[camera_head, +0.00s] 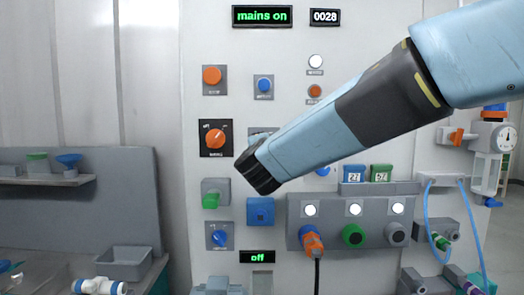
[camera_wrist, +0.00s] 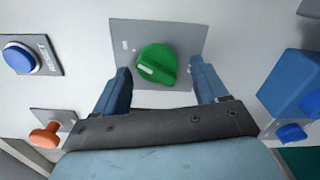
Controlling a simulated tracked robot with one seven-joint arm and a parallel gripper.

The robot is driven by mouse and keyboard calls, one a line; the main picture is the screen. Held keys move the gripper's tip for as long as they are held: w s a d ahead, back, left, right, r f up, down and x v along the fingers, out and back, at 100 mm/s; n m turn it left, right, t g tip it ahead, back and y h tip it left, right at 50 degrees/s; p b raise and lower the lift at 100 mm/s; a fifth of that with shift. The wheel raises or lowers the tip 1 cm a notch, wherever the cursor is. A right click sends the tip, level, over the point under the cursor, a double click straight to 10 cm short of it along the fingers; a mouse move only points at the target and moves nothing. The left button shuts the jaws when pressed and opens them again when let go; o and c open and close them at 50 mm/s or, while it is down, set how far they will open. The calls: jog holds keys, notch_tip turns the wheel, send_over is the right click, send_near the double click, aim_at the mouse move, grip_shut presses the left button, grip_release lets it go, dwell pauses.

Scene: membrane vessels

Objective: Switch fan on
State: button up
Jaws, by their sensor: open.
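In the wrist view, a green rotary knob (camera_wrist: 157,65) with a white mark at its left end sits on a grey plate (camera_wrist: 188,35). My gripper (camera_wrist: 161,78) is open, with one blue finger on each side of the knob; gaps show on both sides. In the head view, my gripper (camera_head: 258,174) is in front of the panel and hides most of that plate and the knob. No label that I can read marks a fan switch. A small display (camera_head: 257,257) lower on the panel reads "off". The top display (camera_head: 262,16) reads "mains on".
A blue button (camera_wrist: 20,57) and an orange button (camera_wrist: 45,136) are left in the wrist view, and a blue box (camera_wrist: 292,85) is at right.

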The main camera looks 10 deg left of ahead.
jog(key=v, duration=1.3)
jog(key=shift+s+d, duration=0.15)
jog(key=shift+s, duration=0.15)
jog(key=d+f+m+g+h, duration=0.2)
jog(key=d+m+h, duration=0.15)
jog(key=d, duration=0.55)
jog(key=w+d+f+m+g+h, duration=0.1)
jog(key=d+f+m+g+h, duration=0.2)
jog(key=d, duration=0.6)
jog(key=d+f+m+g+h, duration=0.1)
jog(key=d+m+h, duration=0.2)
jog(key=d+m, duration=0.35)
jog(key=s+d+f+m+g+y, duration=0.5)
jog(key=s+d+f+m, duration=0.4)
jog(key=s+d, duration=0.3)
jog(key=shift+s+m+g, duration=0.5)
jog(key=shift+s+m, duration=0.25)
jog(key=shift+m, duration=0.05)
jog(key=shift+d+y, duration=0.1)
jog(key=shift+y, duration=0.15)
jog(key=shift+c, duration=0.3)
